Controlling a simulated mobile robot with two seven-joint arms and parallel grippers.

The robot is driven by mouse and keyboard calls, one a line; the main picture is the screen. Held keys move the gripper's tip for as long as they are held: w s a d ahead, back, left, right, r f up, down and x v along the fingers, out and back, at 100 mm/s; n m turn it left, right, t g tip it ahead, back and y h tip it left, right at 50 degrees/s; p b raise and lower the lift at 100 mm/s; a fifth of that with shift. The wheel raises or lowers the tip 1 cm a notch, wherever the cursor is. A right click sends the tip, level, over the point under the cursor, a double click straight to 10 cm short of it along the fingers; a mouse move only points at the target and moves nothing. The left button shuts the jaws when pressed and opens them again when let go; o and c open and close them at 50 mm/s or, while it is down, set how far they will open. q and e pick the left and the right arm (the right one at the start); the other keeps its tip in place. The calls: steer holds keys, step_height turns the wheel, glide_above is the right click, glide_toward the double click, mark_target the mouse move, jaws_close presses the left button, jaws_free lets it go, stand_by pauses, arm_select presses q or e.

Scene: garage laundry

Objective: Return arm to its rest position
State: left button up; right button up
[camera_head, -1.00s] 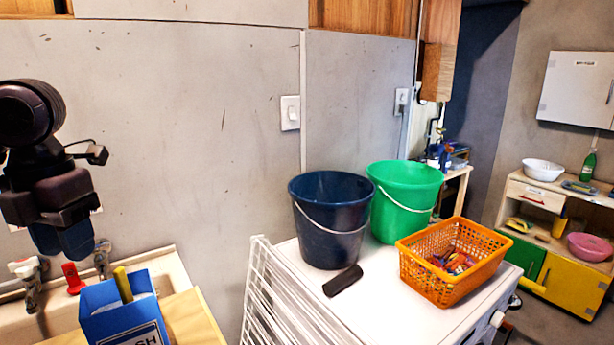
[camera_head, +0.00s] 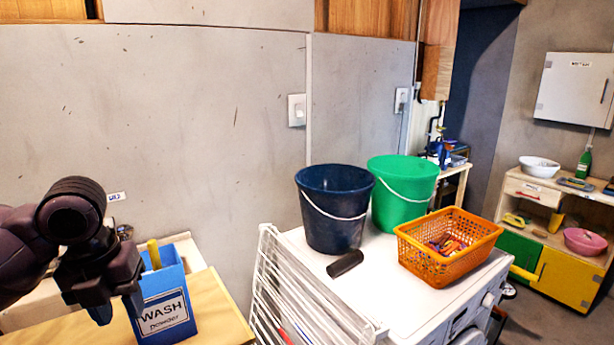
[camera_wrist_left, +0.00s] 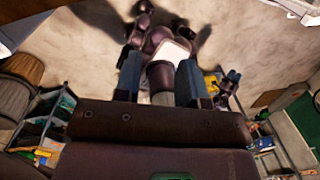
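My left gripper (camera_head: 119,306) hangs at the lower left of the head view, pointing down. It overlaps the left side of the blue wash powder box (camera_head: 163,299) in the picture; I cannot tell whether they touch. In the left wrist view my left gripper (camera_wrist_left: 158,75) has its two fingers apart with nothing held between them. Dark parts that look like my own body show beyond the fingers. My right gripper cannot be made out in either view.
The box stands on a wooden top (camera_head: 215,312) beside a white drying rack (camera_head: 268,285). A dark blue bucket (camera_head: 333,220), a green bucket (camera_head: 402,190), an orange basket (camera_head: 445,262) and a dark block (camera_head: 345,264) stand on a white machine.

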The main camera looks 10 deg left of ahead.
arm_select(q)
steer(key=s+d+f+n+t+h, duration=0.1)
steer(key=s+d+f+n, duration=0.25)
steer(key=f+n, duration=0.55)
steer(key=s+d+f+n+t+h, duration=0.15)
steer(key=s+f+n, duration=0.35)
steer(key=f, duration=0.5)
steer(key=s+a+f+n+y, duration=0.15)
steer(key=s+f+n, duration=0.3)
steer(key=n, duration=0.45)
steer(key=s+f+n+y, duration=0.3)
steer(key=s+n, duration=0.3)
steer(key=n, duration=0.3)
steer(key=w+f+m+t+h, duration=0.1)
steer(key=w+f+t, duration=0.5)
steer(key=f+t, duration=0.2)
steer(key=shift+w+f, duration=0.4)
steer(key=shift+f, duration=0.5)
steer(key=shift+s, duration=0.1)
